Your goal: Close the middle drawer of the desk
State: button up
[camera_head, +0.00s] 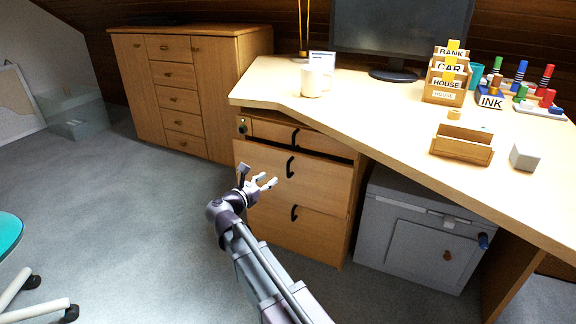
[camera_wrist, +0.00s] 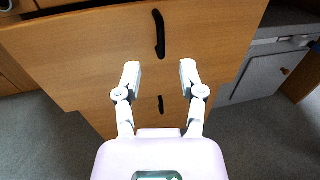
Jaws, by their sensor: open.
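The wooden desk (camera_head: 380,110) has a drawer unit on its left side with three drawers, each with a black handle. The middle drawer (camera_head: 265,165) stands pulled out, with a dark gap along its top edge. Its front (camera_wrist: 90,50) and black handle (camera_wrist: 159,33) also show in the wrist view. The top drawer (camera_head: 320,143) and bottom drawer (camera_head: 320,232) look shut. My gripper (camera_head: 267,180) is open and empty in front of the middle drawer's front. In the wrist view, its fingers (camera_wrist: 160,72) are spread below the handle; contact cannot be told.
A grey cabinet (camera_head: 415,235) stands under the desk, right of the drawers. A wooden sideboard (camera_head: 190,90) is at the back left. A white mug (camera_head: 312,82) stands on the desktop. A teal chair (camera_head: 8,235) is at the left edge. The floor left of the drawers is clear.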

aim_at(288, 164)
jog(key=x, duration=1.1)
jog(key=shift+s+d, duration=0.1)
grip_shut()
